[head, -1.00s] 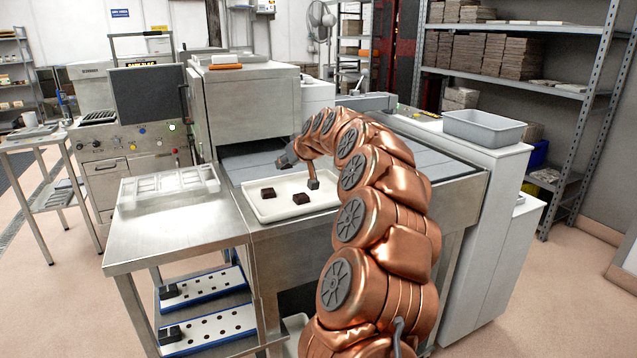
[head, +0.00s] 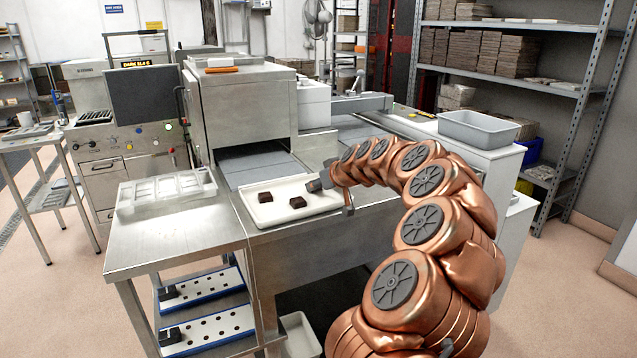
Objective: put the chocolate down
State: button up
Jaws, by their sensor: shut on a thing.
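A white tray (head: 262,220) stands on the metal machine top in the head view. Two dark square chocolates, one at the left (head: 265,197) and one nearer its middle (head: 297,202), lie apart in it. My gripper (head: 348,209) points down at the tray's right end, close to its right rim. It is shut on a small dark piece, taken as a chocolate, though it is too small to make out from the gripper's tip. I cannot tell its exact height above the surface.
A clear mould (head: 165,192) lies on the steel table (head: 180,238) left of the tray. An oven-like metal box (head: 245,115) stands behind the tray over a grey belt (head: 255,168). A grey bin (head: 478,128) sits at the right. My arm covers part of the machine top.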

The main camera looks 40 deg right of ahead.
jog(key=shift+f, duration=0.2)
jog(key=o, duration=0.9)
jog(key=shift+s+r, duration=0.1)
jog(key=b+v, duration=0.2)
jog(key=v, duration=0.9)
jog(key=shift+s+r+b, duration=0.25)
jog(key=shift+s+b, duration=0.05)
jog(key=shift+b, duration=0.1)
jog(key=shift+a, duration=0.1)
